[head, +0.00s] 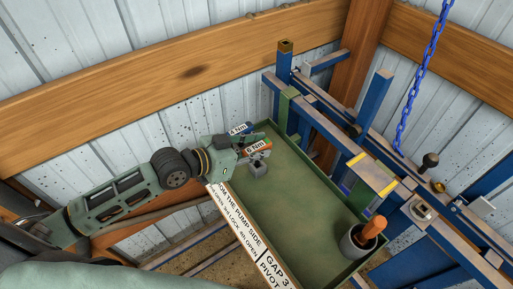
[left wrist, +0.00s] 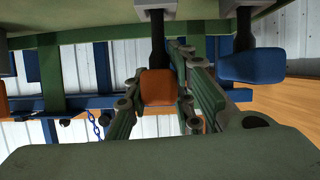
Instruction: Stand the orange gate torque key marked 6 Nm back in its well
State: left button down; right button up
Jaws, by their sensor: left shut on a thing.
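The orange key shows in the left wrist view (left wrist: 157,87) as an orange block handle between the fingers of my left gripper (left wrist: 158,102), which is shut on it. A dark shaft (left wrist: 157,42) runs from the handle toward the green tray. In the head view my left gripper (head: 255,158) is over the tray's far left end, beside a white 6 Nm label (head: 257,147); the fingers hide most of the key. I cannot tell whether its tip is in a well. My right gripper is not in view.
A blue key (left wrist: 252,66), with a 4 Nm label (head: 238,129) close by, stands beside my gripper. The green tray (head: 300,180) is mostly bare. A grey cup (head: 352,246) with an orange-brown handle (head: 373,227) stands at its near right end. A blue chain (head: 412,85) hangs behind.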

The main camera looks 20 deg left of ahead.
pick_arm(q)
jog(key=shift+f+b, duration=0.45)
jog(key=shift+f, duration=0.2)
jog(key=c, duration=1.5)
grip_release()
jog(key=shift+o, duration=0.5)
jog(key=v, duration=1.2)
jog(key=shift+f, duration=0.1)
